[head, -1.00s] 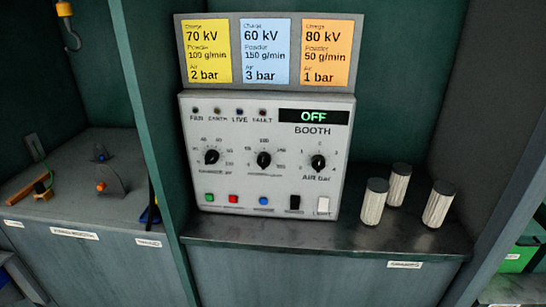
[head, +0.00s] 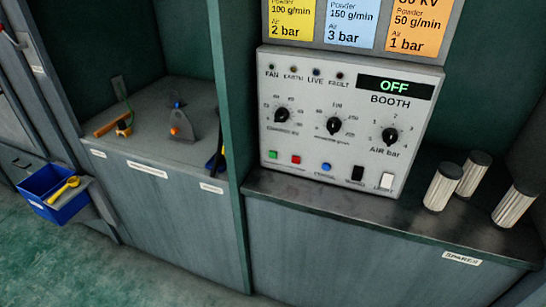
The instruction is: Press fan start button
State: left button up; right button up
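The booth control panel (head: 345,122) is a light grey box standing on the counter in the head view. Its display (head: 395,87) reads OFF in green. A row of small buttons runs along its bottom: a green button (head: 273,155) at the left, a red button (head: 296,159) beside it, then a blue button (head: 326,167). The FAN lamp (head: 271,67) at the upper left looks dark. Which button starts the fan is not readable from the small labels. Neither of my grippers shows in the head view.
Several pale ribbed cylinders, one being a front cylinder (head: 442,187), stand right of the panel. A green partition (head: 232,150) borders its left. A blue bin (head: 55,194) hangs at the far left.

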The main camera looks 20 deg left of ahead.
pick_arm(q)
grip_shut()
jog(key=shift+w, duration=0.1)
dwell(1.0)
